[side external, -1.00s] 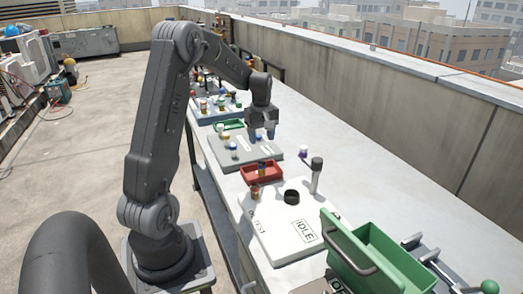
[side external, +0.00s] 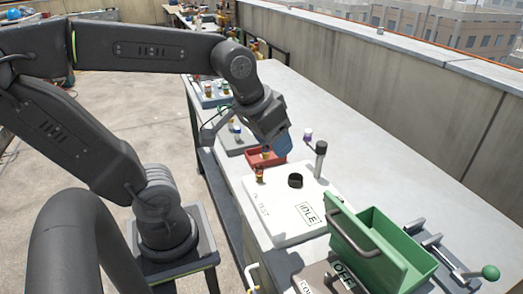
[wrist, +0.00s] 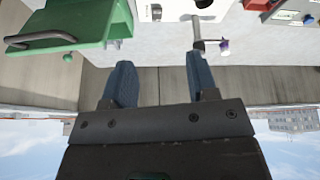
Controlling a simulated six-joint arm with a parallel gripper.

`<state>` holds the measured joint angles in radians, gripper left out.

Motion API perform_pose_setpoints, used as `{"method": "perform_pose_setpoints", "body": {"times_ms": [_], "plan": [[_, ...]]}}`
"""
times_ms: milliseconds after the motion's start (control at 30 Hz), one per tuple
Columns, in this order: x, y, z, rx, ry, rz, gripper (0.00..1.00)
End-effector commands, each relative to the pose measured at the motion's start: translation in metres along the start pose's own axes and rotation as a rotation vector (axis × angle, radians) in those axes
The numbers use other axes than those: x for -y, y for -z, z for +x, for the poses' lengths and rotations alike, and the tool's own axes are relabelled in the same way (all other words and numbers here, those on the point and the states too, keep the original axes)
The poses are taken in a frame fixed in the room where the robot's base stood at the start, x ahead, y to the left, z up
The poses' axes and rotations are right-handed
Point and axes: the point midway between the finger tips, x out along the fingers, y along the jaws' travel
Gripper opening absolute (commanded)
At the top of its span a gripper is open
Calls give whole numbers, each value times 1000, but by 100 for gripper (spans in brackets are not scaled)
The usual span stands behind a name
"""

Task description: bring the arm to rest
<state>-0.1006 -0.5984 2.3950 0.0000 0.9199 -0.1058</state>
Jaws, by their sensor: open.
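My gripper (side external: 283,146) is above the long pale bench, near the red tray and the white panel in the side view. Its blue fingers overlap each other there. In the wrist view the two fingers (wrist: 160,68) stand well apart with nothing between them. That view is upside down, with the bench at the top and sky at the bottom. My upper arm leans back to the left and my forearm reaches level to the right.
The white panel (side external: 284,232) marked IDLE carries a black knob (side external: 295,181) and an upright grey post (side external: 319,165). A green open bin (side external: 380,238) stands nearer. A red tray (side external: 279,158) and a grey tray (side external: 228,144) lie beyond. The bench's right side is clear along the parapet wall.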

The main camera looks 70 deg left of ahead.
Motion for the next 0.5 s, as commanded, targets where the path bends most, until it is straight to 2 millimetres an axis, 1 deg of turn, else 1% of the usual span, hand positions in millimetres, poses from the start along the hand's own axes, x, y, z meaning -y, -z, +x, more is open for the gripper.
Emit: {"method": "perform_pose_setpoints", "body": {"times_ms": [33,100,200,300,500], "plan": [[-7,-13,-4,-24,-18,67,53],[-12,-25,-6,-46,-34,132,53],[-16,-34,-8,-62,-46,184,53],[-17,-37,-8,-65,-49,202,53],[-17,-37,-8,-64,-49,199,53]]}}
